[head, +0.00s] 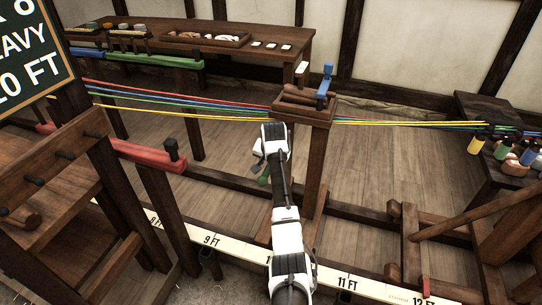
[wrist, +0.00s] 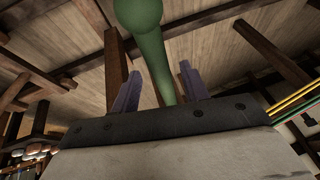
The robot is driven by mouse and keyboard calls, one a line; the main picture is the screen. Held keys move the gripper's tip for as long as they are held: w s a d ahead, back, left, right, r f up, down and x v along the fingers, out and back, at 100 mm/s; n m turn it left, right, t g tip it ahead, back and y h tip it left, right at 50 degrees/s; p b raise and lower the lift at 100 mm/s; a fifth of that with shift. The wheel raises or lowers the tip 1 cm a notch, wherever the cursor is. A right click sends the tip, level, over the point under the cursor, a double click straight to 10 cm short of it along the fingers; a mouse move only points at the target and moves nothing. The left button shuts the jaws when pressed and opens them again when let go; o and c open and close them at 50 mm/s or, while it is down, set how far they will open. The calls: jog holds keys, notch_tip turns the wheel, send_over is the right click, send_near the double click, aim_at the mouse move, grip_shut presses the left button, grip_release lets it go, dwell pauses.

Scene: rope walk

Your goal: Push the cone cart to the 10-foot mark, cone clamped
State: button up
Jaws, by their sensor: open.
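The cone cart (head: 316,150) is a dark wooden post and head standing over the scale rail. Strands run into its head from both sides. A blue clamp lever (head: 325,85) rises on the head over the brown cone (head: 305,96); how tight it is I cannot tell. My gripper (head: 258,152) is at the left of the cart's post. In the wrist view a green knobbed handle (wrist: 142,14) stands between my open, purple-grey fingers (wrist: 158,85); contact is unclear. On the white scale (head: 180,232), the 9 FT and 11 FT marks show; my arm hides the 10 FT mark.
A red peg (head: 425,287) stands on the rail near 12 FT. A red-topped wooden stand (head: 150,153) is at left, a chalkboard (head: 30,50) above it. A bench with tools (head: 190,35) is at the back. Bobbins sit on a table (head: 480,108) at right.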

jog(key=a+b+v, duration=0.1)
jog(key=v, duration=1.1)
jog(key=shift+s+d+r+b, duration=0.15)
jog(key=shift+d+r+b, duration=0.25)
jog(key=shift+d, duration=0.15)
